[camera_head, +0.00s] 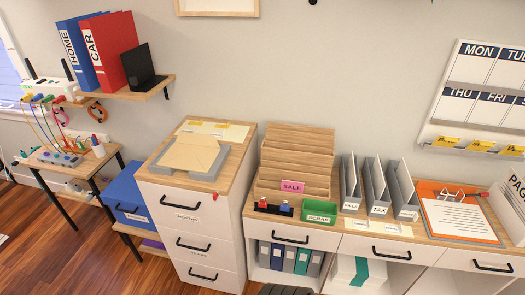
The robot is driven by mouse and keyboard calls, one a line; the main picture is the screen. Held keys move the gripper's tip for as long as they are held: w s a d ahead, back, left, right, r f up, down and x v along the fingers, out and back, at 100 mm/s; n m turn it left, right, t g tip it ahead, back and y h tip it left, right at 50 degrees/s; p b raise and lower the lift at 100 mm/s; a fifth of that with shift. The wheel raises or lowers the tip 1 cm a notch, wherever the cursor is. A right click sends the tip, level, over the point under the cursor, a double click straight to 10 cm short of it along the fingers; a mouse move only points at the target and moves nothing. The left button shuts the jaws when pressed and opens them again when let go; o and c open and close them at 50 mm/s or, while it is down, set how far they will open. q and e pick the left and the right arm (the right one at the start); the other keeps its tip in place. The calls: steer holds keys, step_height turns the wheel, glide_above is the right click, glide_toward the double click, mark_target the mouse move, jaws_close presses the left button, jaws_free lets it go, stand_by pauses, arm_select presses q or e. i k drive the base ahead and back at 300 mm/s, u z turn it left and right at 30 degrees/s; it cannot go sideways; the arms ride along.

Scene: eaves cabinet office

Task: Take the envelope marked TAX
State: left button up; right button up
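A tan envelope (193,153) lies on a grey tray (222,165) on top of the white drawer cabinet at left of centre. I can read no marking on it. A grey upright file holder (376,182) on the desk to the right carries a label reading TAX. Similar grey holders stand on its left (350,180) and right (402,188). No envelope marked TAX can be made out, and what is inside the holders is hard to see. Neither of my grippers is in view.
A wooden tiered sorter (295,155) with a pink SALE label stands left of the holders, with a green SCRAP box (319,213) before it. An orange clipboard (455,215) lies to their right. The white drawer cabinet (195,220) stands forward on the left. Wooden floor shows at lower left.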

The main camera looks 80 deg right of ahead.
mark_target(350, 176)
steer(key=z, duration=3.85)
